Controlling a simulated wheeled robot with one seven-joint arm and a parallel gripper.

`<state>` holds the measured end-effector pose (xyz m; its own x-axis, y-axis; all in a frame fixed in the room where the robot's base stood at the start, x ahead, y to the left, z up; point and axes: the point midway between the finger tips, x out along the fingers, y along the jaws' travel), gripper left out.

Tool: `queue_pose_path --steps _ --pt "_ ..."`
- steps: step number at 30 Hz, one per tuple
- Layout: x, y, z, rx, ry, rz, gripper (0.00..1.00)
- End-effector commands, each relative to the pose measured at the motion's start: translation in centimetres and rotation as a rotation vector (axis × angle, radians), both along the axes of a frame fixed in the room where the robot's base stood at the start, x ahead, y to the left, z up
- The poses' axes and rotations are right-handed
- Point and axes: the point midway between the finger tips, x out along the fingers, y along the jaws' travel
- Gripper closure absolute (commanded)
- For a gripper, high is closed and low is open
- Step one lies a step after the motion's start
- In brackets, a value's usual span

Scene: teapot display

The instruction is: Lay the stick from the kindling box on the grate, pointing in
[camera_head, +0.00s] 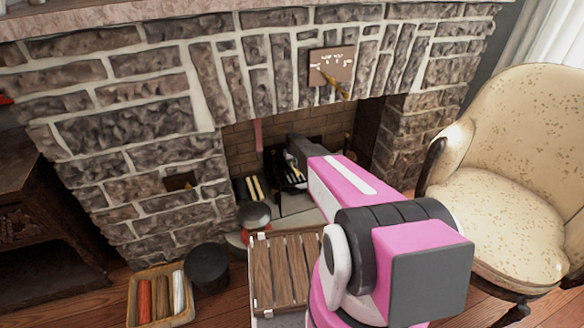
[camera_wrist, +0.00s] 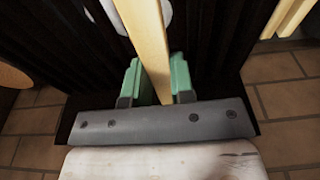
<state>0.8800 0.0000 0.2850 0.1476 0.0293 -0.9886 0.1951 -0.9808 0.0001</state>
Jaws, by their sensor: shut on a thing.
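My gripper (camera_wrist: 154,82) shows in the wrist view with its two green fingers closed on a pale wooden stick (camera_wrist: 147,35). The stick runs up and away from the fingers, its far end out of the picture. Dark ribbed surfaces lie behind the stick on both sides; I cannot tell whether they belong to the grate. In the head view my arm reaches into the fireplace, and the fingertips and held stick are not clear. A dark barred thing, perhaps the grate (camera_head: 290,181), stands under the gripper's end. Pale sticks (camera_head: 253,188) lie left of it, perhaps in the kindling box.
A basket (camera_head: 133,313) with several coloured rolls and a dark bucket (camera_head: 208,268) stand at the lower left. A slatted wooden thing (camera_head: 283,270) stands before the hearth. A cream armchair (camera_head: 510,190) is at right. Stone walls (camera_head: 130,125) frame the opening.

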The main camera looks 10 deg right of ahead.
Motion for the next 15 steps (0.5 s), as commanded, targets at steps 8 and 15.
queue_pose_path --steps 8,15 --pt "0.0 0.0 -3.0 0.0 0.0 0.0 1.0" --pt "0.0 0.0 -3.0 0.0 0.0 0.0 1.0"
